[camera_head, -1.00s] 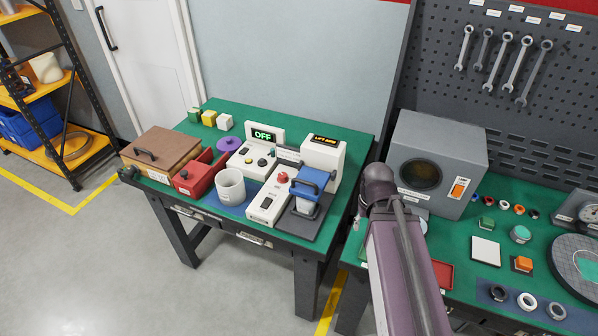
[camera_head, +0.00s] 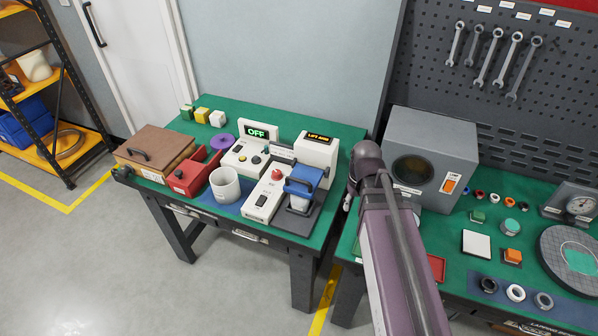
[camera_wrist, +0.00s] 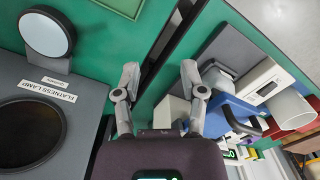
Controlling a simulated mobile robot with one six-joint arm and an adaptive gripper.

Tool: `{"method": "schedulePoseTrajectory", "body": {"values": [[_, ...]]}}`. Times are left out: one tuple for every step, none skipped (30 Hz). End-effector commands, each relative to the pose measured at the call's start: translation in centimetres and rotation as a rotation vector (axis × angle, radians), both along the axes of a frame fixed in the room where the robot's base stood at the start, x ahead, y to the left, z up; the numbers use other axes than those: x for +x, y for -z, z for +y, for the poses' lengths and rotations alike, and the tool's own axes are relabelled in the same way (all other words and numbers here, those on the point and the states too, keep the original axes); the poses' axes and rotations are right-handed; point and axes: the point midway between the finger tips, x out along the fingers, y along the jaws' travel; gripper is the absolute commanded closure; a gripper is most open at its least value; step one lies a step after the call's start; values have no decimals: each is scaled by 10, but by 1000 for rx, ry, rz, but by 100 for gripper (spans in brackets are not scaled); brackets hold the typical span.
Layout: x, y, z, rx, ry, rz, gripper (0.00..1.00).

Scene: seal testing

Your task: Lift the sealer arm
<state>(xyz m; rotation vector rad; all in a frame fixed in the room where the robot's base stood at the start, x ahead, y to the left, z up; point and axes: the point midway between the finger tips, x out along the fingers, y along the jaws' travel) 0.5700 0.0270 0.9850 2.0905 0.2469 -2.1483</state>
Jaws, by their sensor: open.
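The sealer (camera_head: 318,158) stands at the right side of the left green bench, and its small screen reads "LIFT ARM". In the wrist view the blue sealer arm (camera_wrist: 236,112) shows to the right of my gripper (camera_wrist: 160,80). My gripper is open, with its two fingers spread and nothing between them. It is apart from the sealer arm, over the gap between the benches. In the head view it is mostly hidden by my arm.
A control box (camera_head: 262,204) with a red button and a white cup (camera_head: 224,186) stand left of the sealer arm. A grey flatness lamp box (camera_head: 431,150) stands on the right bench, close to my arm. The lamp also shows in the wrist view (camera_wrist: 50,120).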

Motion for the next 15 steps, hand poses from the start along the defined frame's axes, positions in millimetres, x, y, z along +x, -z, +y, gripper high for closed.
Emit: {"method": "schedulePoseTrajectory", "body": {"values": [[15,-18,9,6,-58,8,46],[21,-23,14,10,-95,12,46],[29,-31,22,16,-149,17,46],[35,-37,28,22,-191,22,46],[42,-43,34,28,-233,27,46],[50,-51,42,35,-290,34,46],[56,-58,49,41,-334,38,46],[62,-63,55,47,-377,43,46],[69,-71,64,55,-435,48,46],[75,-77,71,61,-477,54,46],[80,-83,78,67,-520,58,46],[88,-91,87,77,-577,64,46],[93,-96,94,84,-620,67,46],[98,-102,101,91,-660,71,46],[103,-108,109,99,-711,75,46]]}}
